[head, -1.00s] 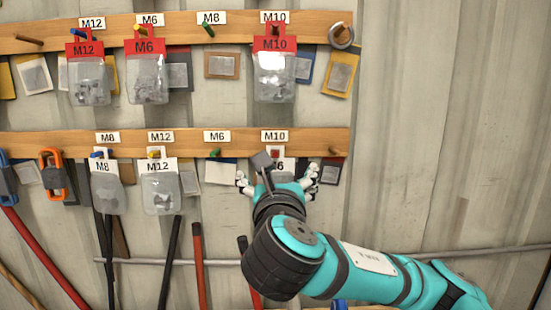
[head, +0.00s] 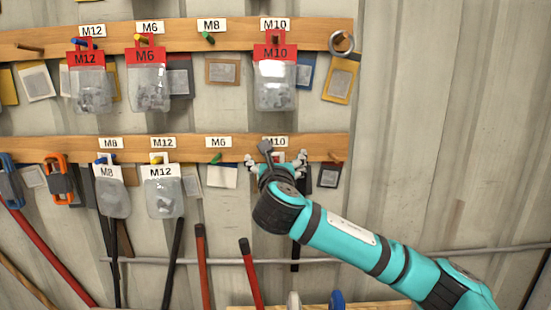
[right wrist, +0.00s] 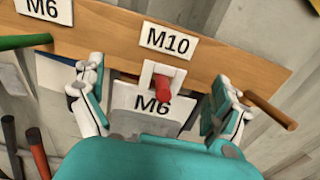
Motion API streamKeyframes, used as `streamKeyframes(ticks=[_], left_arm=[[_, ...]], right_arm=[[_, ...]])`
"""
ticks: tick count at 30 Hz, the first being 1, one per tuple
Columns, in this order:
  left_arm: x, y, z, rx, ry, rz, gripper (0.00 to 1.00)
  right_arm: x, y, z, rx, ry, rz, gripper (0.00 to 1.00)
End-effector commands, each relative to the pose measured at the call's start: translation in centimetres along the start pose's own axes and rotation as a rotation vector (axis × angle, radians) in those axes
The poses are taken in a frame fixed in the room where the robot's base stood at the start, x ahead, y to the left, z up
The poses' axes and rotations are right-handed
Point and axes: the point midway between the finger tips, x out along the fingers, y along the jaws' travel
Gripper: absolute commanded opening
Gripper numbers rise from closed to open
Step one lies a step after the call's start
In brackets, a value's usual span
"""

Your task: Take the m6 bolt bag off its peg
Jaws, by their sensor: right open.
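An M6 bag (right wrist: 150,112) with a white header hangs on a red peg (right wrist: 163,88) under the M10 label of the lower rail. In the head view my right gripper hides most of it. My right gripper (head: 276,160) is open; in the right wrist view its fingers (right wrist: 158,78) stand on either side of the header, apart from it. The bag's lower part is hidden behind the gripper's palm. Another M6 bag (head: 148,82), with a red header, hangs under the M6 label of the upper rail. My left gripper is not in view.
White-header M8 (head: 111,195) and M12 (head: 163,195) bags hang to the left on the lower rail. A bare green peg (head: 216,158) and a bare wooden peg (right wrist: 270,110) flank the gripper. A red-header M10 bag (head: 275,88) hangs above. The wall at right is clear.

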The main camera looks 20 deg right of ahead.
Motion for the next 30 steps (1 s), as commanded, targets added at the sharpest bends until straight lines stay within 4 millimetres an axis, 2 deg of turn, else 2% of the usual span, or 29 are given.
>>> streamKeyframes(ticks=[5,22,30], left_arm=[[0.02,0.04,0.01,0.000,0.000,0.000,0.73],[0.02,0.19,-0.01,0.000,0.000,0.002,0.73],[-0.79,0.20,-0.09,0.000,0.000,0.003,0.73]], right_arm=[[-0.01,0.02,-0.03,0.000,0.000,0.000,1.00],[-0.09,0.17,0.03,0.000,-0.001,0.005,0.27],[-0.16,0.30,0.62,0.001,-0.003,0.009,0.25]])
